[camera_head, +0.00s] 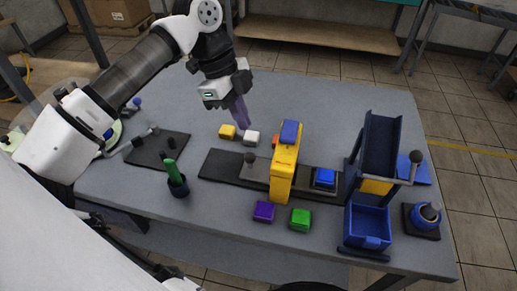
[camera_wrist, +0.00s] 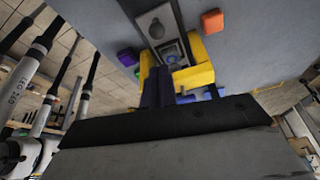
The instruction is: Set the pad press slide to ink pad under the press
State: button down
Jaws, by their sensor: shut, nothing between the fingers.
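The pad press (camera_head: 285,165) is a yellow arch with a blue top, standing across a long dark slide base (camera_head: 222,166). A round grey knob (camera_head: 250,159) stands on the slide left of the arch. A blue square pad (camera_head: 325,178) lies on the slide right of the arch, clear of it. What lies directly under the arch is hidden in the head view. My gripper (camera_head: 242,119) is shut and empty, above the table behind the knob and left of the press. In the wrist view, the knob (camera_wrist: 157,29) and yellow press (camera_wrist: 195,76) show beyond my fingers (camera_wrist: 158,88).
A blue chute (camera_head: 381,145) and bin (camera_head: 367,226) stand right. A dark cup (camera_head: 178,187) with a green item stands left.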

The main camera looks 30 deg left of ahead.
jog(key=shift+f, duration=0.1)
jog(key=p, duration=0.2)
send_over(257, 169)
notch_tip(257, 169, down, 9)
jog(key=shift+d+f, duration=0.1)
jog(key=shift+d, duration=0.05)
